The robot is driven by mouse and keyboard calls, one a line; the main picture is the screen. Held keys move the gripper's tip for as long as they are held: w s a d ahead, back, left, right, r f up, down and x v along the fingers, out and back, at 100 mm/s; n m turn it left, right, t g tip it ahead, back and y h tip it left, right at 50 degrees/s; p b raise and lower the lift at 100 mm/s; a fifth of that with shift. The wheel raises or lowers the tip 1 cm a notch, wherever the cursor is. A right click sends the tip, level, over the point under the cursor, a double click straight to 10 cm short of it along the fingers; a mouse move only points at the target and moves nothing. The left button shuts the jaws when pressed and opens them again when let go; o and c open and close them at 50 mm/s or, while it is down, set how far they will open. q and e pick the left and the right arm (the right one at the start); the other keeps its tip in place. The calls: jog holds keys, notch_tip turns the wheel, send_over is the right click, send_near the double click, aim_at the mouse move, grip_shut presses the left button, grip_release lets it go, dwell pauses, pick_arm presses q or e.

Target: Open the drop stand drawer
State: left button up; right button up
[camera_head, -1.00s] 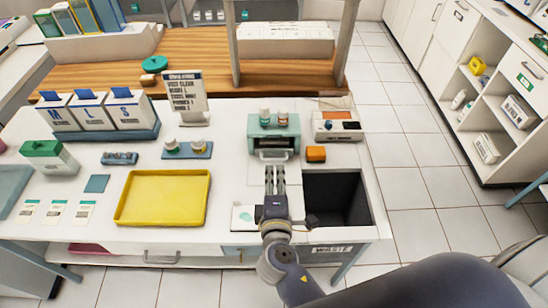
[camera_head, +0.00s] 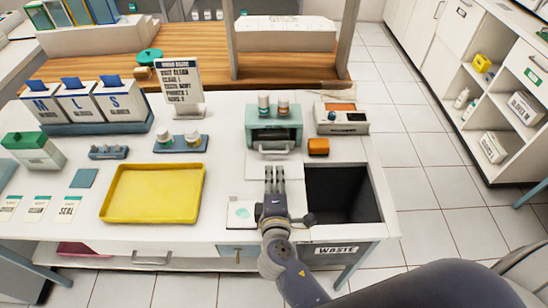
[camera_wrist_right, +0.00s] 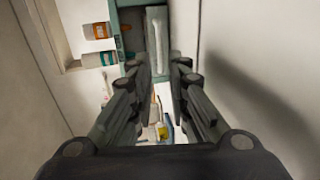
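The drop stand (camera_head: 262,137) is a teal box on the white counter with two small capped bottles (camera_head: 274,106) on top. Its drawer handle (camera_head: 274,151) is a pale bar at the front. How far the drawer is out, I cannot tell. My right gripper (camera_head: 274,172) is in front of the handle, apart from it, fingers pointing at the stand. In the right wrist view the fingers (camera_wrist_right: 160,72) are apart with nothing between them, and the stand's teal frame (camera_wrist_right: 124,55) and pale handle bar (camera_wrist_right: 156,38) lie beyond the tips. My left gripper is not in view.
The dark waste opening (camera_head: 342,193) is right of my right gripper. An orange block (camera_head: 318,147) and a small device (camera_head: 341,119) stand right of the drop stand. A yellow tray (camera_head: 152,193) lies to the left. A white card (camera_head: 241,214) is beside my gripper.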

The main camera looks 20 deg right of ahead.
aim_at(274, 153)
jog(key=p+x, duration=0.1)
jog(key=x, duration=0.7)
jog(key=shift+w+d, duration=0.15)
jog(key=shift+w, duration=0.2)
grip_shut()
